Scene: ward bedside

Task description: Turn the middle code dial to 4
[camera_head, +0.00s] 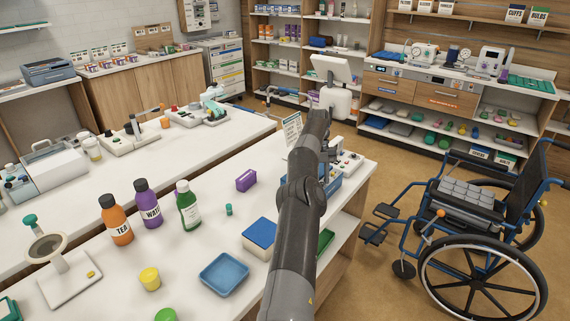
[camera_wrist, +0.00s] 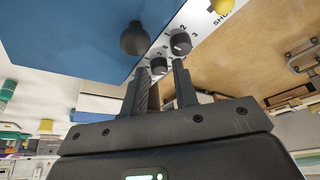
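In the wrist view, dark round code dials stand on a white panel (camera_wrist: 200,25). One dial (camera_wrist: 180,43) has the numbers 2 and 3 beside it. Another dial (camera_wrist: 158,65) lies just beyond the gap between my fingertips, with a 2 near it. I cannot tell which one is the middle dial or what each is set to. My gripper (camera_wrist: 162,74) is open, its two dark fingers apart, with nothing seen between them. In the head view the dials and gripper are mostly hidden by my arm; part of the white panel (camera_head: 348,160) shows right of it.
A blue surface with a black knob (camera_wrist: 134,40) is close on the left in the wrist view; a yellow knob (camera_wrist: 222,6) is at the top. In the head view, bottles (camera_head: 148,205), a blue tray (camera_head: 224,274) and a purple box (camera_head: 246,180) stand left of my arm. A wheelchair (camera_head: 475,215) is right.

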